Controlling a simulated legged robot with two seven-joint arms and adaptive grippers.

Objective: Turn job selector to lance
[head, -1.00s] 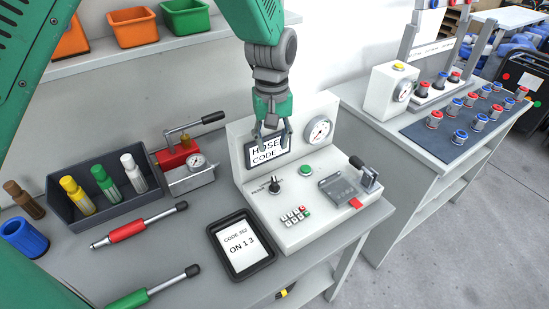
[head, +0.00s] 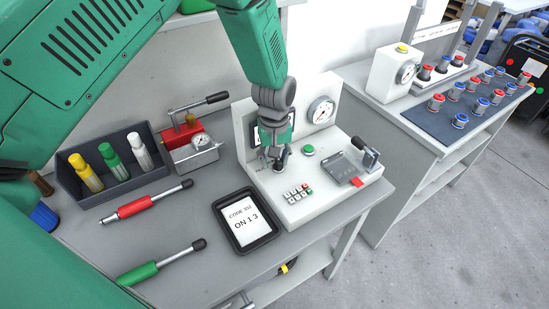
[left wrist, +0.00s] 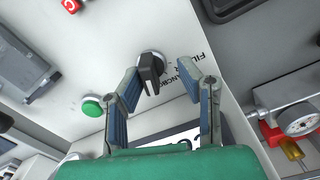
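The job selector is a black knob (left wrist: 150,72) with a raised grip on the white test panel (left wrist: 68,62), seen in the left wrist view. Partly covered printing beside it shows "FIL" and "ANC". My left gripper (left wrist: 160,72) is open, with one finger on each side of the knob and no clear grip on it. In the head view my left gripper (head: 273,158) is low over the panel, covering most of the knob and the code screen. I cannot tell exactly which label the knob points to. My right gripper is not in view.
A gauge (head: 321,110) stands behind. A black-framed tablet (head: 244,248) reads "ON 1 3". A toggle press (head: 192,145) is to the left.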

